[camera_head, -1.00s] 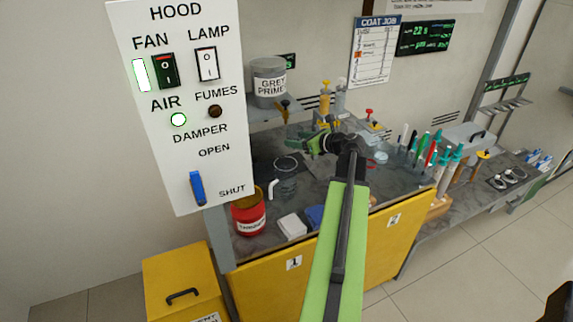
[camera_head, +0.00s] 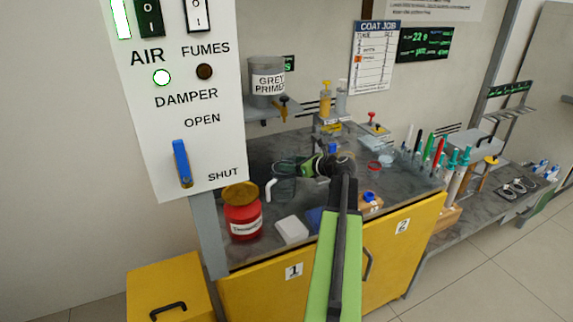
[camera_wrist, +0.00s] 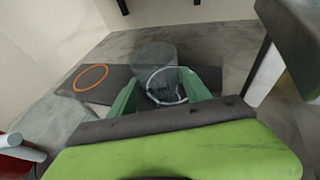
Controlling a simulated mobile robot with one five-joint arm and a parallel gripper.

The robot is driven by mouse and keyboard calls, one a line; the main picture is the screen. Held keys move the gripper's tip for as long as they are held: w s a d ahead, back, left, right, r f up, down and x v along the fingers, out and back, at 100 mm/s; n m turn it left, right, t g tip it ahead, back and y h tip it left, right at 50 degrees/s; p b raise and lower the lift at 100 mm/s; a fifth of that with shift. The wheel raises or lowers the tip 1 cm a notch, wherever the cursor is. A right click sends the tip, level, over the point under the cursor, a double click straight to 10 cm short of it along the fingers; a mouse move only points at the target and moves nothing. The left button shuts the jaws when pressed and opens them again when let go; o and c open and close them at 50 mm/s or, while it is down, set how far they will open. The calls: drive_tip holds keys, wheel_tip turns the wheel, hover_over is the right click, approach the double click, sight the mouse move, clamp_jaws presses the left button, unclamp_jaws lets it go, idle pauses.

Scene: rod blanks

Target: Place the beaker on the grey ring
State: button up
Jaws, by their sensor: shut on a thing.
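The clear beaker (camera_head: 284,188) stands upright, close over or on the counter at its left end. In the wrist view the beaker (camera_wrist: 154,56) is between the green fingers. My gripper (camera_head: 296,168) reaches it from the right and is shut on it; it also shows in the wrist view (camera_wrist: 163,92). A pale grey ring (camera_wrist: 165,68) shows at the beaker over a dark mat (camera_wrist: 118,92). I cannot tell whether it is the grey ring on the mat or the beaker's rim. An orange ring (camera_wrist: 77,76) lies on the mat to the left.
A red jar (camera_head: 243,222) and a white hooked tube (camera_head: 269,189) stand close left of the beaker. A white block (camera_head: 291,230) lies in front. A grey primer tin (camera_head: 267,84) sits on the shelf behind. Several upright tools (camera_head: 438,152) stand at the right.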

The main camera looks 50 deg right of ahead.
sight(287, 161)
drive_tip(key=w, duration=0.1)
drive_tip(key=w+d, duration=0.1)
drive_tip(key=w, duration=0.1)
drive_tip(key=shift+w+d, duration=0.3)
drive_tip(key=shift+w+f+b, duration=0.15)
drive_tip(key=shift+f+b, duration=0.6)
drive_tip(key=shift+f, duration=0.05)
drive_tip(key=shift+r, duration=0.2)
drive_tip(key=shift+f, duration=0.2)
drive_tip(key=o, duration=1.3)
drive_tip(key=shift+o, duration=0.2)
drive_tip(key=shift+r, duration=0.1)
